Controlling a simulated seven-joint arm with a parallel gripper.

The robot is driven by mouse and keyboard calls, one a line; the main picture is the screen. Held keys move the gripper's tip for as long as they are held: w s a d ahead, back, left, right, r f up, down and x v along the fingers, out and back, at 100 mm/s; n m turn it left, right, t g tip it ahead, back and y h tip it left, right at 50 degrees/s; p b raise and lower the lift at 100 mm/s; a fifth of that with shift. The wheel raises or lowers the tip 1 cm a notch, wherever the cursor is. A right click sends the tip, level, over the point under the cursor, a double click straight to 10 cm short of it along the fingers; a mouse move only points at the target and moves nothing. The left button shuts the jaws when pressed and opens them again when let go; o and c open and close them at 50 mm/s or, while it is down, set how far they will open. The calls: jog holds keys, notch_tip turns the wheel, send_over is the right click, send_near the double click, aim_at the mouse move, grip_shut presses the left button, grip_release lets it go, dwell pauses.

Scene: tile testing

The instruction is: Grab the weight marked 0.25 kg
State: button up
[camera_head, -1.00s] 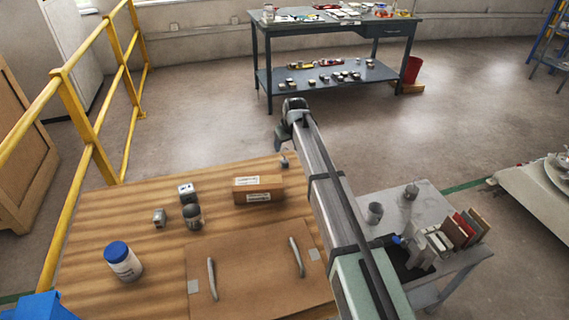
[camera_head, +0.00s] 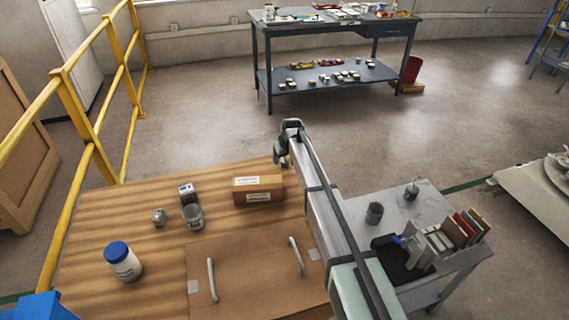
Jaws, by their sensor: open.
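My gripper (camera_head: 281,158) is at the far edge of the wooden table, right of its middle, with the jaws pointing down. It is open, and I cannot make out anything between the fingers. The small grey object that stood at this spot is hidden behind the gripper or too small to tell from it. A small grey metal piece (camera_head: 158,217) stands at the left of the table. Another grey piece with a handle (camera_head: 411,192) stands on the side cart. No 0.25 kg marking is readable on either, so I cannot tell which weight is which.
A cardboard box (camera_head: 259,189) lies left of my arm. A grey cup (camera_head: 194,216), a small boxy device (camera_head: 187,193) and a blue-lidded jar (camera_head: 122,262) stand farther left. A board with two handles (camera_head: 252,270) lies in front. The side cart (camera_head: 398,207) holds tile samples.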

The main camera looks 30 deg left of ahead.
jog(key=shift+a+f, duration=0.1)
jog(key=shift+f, duration=0.15)
grip_shut()
dwell(0.5)
